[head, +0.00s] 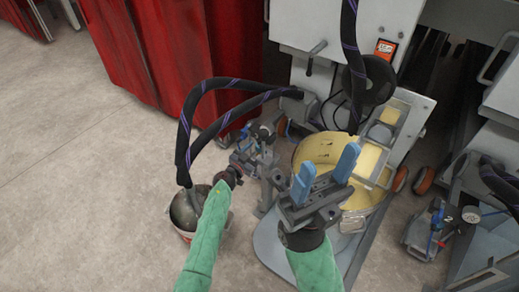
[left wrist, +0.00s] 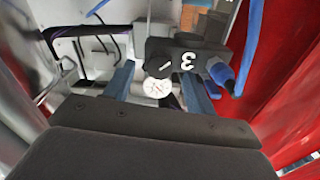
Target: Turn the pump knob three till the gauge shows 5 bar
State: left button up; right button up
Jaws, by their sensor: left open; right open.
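In the left wrist view a black block marked with a white 3 (left wrist: 187,60) sits straight ahead. A black knob (left wrist: 158,52) with a white line is beside the number. A small round white gauge (left wrist: 157,88) shows just below the knob; its reading is too small to tell. My left gripper (left wrist: 158,77) is open, its blue fingers either side of the gauge and knob; I cannot tell whether they touch. In the head view my left gripper (head: 258,145) is at the pump and partly hides it. My right gripper (head: 325,175) is open and empty in front of the yellow drum.
A bucket (head: 187,213) with black hoses (head: 184,140) stands left of my left arm. The yellow drum (head: 312,150) sits below the white machine (head: 345,25). Another pump with a gauge (head: 473,215) is at right. Red curtains (head: 170,50) hang behind; floor at left is clear.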

aim_at(260, 145)
pick_arm(q)
jog(key=shift+b+x, duration=0.4)
jog(key=shift+x, duration=1.2)
jog(key=c, duration=1)
jog(key=shift+o, duration=0.2)
jog(key=shift+r+m, duration=0.1)
jog(key=shift+m, duration=0.2)
